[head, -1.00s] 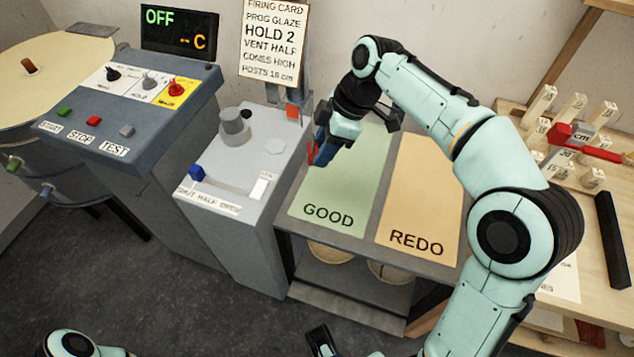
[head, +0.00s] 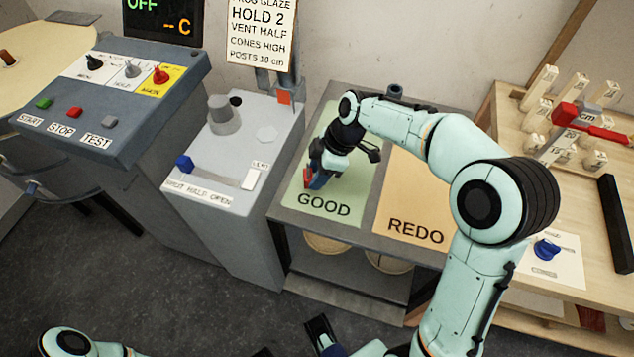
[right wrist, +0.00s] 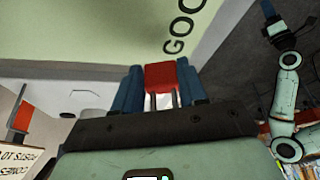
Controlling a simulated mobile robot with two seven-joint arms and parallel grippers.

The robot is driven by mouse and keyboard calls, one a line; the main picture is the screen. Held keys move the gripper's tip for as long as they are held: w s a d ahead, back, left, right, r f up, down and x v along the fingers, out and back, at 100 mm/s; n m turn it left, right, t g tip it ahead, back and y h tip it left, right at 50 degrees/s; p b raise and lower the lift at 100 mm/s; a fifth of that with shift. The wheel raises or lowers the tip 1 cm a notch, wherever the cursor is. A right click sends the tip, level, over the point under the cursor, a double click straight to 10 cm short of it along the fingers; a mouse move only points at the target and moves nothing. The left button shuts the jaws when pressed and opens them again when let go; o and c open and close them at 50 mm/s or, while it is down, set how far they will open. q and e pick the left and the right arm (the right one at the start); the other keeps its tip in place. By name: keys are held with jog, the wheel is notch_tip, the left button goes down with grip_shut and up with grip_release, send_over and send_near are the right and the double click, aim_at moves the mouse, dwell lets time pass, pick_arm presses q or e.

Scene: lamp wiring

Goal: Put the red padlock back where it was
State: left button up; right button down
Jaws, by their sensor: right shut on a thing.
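The red padlock (right wrist: 160,76) is held between the blue fingertips of my right gripper (right wrist: 160,90) in the right wrist view. Its two pale shackle legs show toward the palm. In the head view my right gripper (head: 314,180) is low over the green GOOD mat (head: 350,200), near its left edge. A bit of the red padlock (head: 307,175) shows there. I cannot tell whether it touches the mat. My left gripper (head: 322,335) is partly in view at the bottom edge, away from the table; its jaw opening is unclear.
The orange REDO mat (head: 410,205) lies right of the GOOD mat. A grey box (head: 225,160) with a slider stands left, beside the control panel (head: 110,110). A wooden bench (head: 590,220) with pale posts and a red-handled tool (head: 590,120) is at right.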

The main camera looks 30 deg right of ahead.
aim_at(311, 191)
notch_tip(311, 191, down, 4)
jog(key=shift+f+b, duration=0.15)
jog(key=shift+b, duration=0.15)
jog(key=c, duration=0.5)
grip_release()
jog(key=p+v, duration=0.1)
jog(key=v, duration=1.1)
jog(key=shift+p, duration=0.3)
